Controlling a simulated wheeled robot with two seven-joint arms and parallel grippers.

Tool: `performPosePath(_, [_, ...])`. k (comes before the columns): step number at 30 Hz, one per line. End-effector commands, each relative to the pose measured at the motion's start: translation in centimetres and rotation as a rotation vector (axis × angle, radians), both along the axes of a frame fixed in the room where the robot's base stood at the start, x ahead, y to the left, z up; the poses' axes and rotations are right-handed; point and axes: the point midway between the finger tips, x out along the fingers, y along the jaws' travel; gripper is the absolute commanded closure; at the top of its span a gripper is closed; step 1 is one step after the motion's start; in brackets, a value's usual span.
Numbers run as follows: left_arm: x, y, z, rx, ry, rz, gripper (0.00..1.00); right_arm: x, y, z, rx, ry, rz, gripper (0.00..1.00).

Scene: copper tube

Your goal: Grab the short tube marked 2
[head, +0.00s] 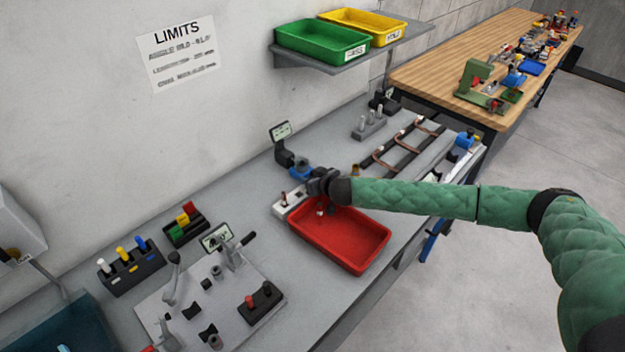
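My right arm reaches in from the right, and its dark gripper (322,205) hangs over the back left edge of the red tray (352,262). The wrist hides much of the gripper, so I cannot tell whether its fingers are open or shut, or whether they hold anything. A pale block (289,206) with a small reddish-brown upright piece (284,199) stands just left of the gripper. Bent copper tubes (381,161) lie on a dark rack further right. No number 2 is readable on any tube. My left gripper is not clearly visible.
A grey fixture plate (190,312) with clamps is at the front left. A holder with coloured-handled tools (130,272) stands behind it. Green (320,42) and yellow bins (362,25) sit on a wall shelf. A grey block with pegs (369,127) stands at the back.

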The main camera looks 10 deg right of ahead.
Motion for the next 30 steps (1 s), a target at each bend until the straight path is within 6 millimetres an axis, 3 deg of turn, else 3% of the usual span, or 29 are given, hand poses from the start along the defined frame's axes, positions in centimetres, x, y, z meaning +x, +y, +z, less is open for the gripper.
performPosePath(9, [-0.27, 0.02, -0.03, 0.000, 0.001, 0.000, 0.65, 0.20, 0.08, -0.11, 0.000, -0.001, 0.000, 0.62])
performPosePath(15, [-0.24, -0.05, -0.01, -0.001, 0.001, 0.000, 0.65, 0.19, 0.08, -0.10, 0.000, 0.000, 0.000, 1.00])
performPosePath(30, [0.31, -0.24, -0.69, 0.000, 0.005, 0.001, 0.65, 0.22, 0.09, 0.79, 0.002, -0.003, -0.001, 1.00])
